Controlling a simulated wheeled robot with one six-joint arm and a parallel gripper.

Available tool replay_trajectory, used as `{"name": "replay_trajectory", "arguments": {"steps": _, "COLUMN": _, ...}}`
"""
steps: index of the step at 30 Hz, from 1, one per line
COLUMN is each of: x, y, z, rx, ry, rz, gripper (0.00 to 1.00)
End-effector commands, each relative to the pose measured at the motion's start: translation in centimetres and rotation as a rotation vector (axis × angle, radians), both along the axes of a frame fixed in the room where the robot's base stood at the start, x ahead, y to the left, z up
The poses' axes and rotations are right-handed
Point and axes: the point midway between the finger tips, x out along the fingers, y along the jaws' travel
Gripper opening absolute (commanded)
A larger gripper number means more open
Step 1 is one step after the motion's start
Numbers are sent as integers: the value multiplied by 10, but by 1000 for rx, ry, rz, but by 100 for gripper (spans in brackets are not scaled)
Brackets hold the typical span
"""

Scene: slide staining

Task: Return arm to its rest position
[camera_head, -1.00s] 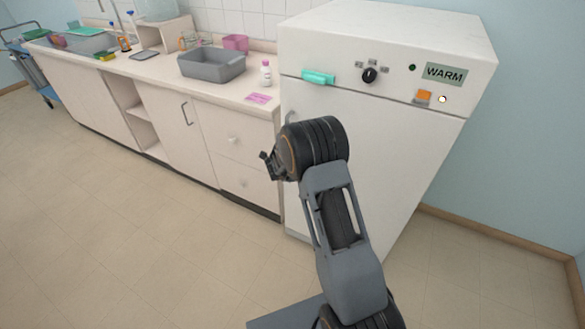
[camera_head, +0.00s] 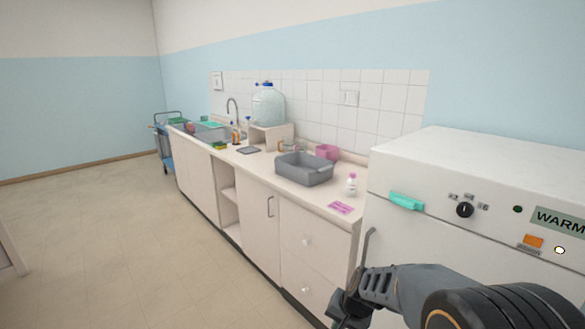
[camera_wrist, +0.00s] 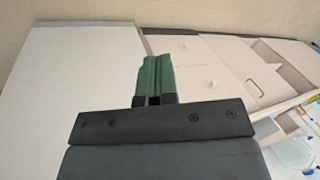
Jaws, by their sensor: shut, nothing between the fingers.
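My gripper (camera_head: 343,308) is low at the bottom right of the head view, in front of the white warming cabinet (camera_head: 440,185) and close to the end of the counter. In the wrist view its green-tipped fingers (camera_wrist: 155,78) are together with nothing between them. Behind them in that view are the cabinet's pale front (camera_wrist: 75,85) and the counter's drawers (camera_wrist: 190,62). My dark arm reaches in from the bottom right corner of the head view and hides part of the cabinet front.
The counter (camera_head: 330,204) holds a grey basin (camera_head: 304,170), a small white bottle (camera_head: 351,185), a pink card (camera_head: 341,207) and a pink container (camera_head: 327,152). A large water bottle (camera_head: 268,105) stands farther back near the sink. A blue cart (camera_head: 163,143) is at the far end. The floor (camera_head: 110,240) at left is clear.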

Motion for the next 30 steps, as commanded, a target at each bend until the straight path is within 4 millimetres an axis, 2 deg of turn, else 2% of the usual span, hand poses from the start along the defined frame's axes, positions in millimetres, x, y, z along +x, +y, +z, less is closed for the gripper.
{"name": "replay_trajectory", "arguments": {"steps": 1, "x": -26, "y": -4, "z": 23, "rx": -46, "ry": 10, "rz": 108, "gripper": 0}}
{"name": "replay_trajectory", "arguments": {"steps": 3, "x": -59, "y": -14, "z": 43, "rx": -117, "ry": 34, "rz": 238, "gripper": 0}}
{"name": "replay_trajectory", "arguments": {"steps": 6, "x": -96, "y": -28, "z": 66, "rx": -211, "ry": 44, "rz": 357, "gripper": 0}}
{"name": "replay_trajectory", "arguments": {"steps": 9, "x": -118, "y": -39, "z": 86, "rx": -286, "ry": 22, "rz": 408, "gripper": 0}}
{"name": "replay_trajectory", "arguments": {"steps": 13, "x": -130, "y": -45, "z": 107, "rx": -337, "ry": -53, "rz": 414, "gripper": 0}}
{"name": "replay_trajectory", "arguments": {"steps": 18, "x": -133, "y": -45, "z": 128, "rx": -351, "ry": -130, "rz": 399, "gripper": 0}}
{"name": "replay_trajectory", "arguments": {"steps": 23, "x": -133, "y": -45, "z": 135, "rx": -355, "ry": -153, "rz": 393, "gripper": 0}}
{"name": "replay_trajectory", "arguments": {"steps": 30, "x": -132, "y": -45, "z": 134, "rx": -353, "ry": -152, "rz": 393, "gripper": 0}}
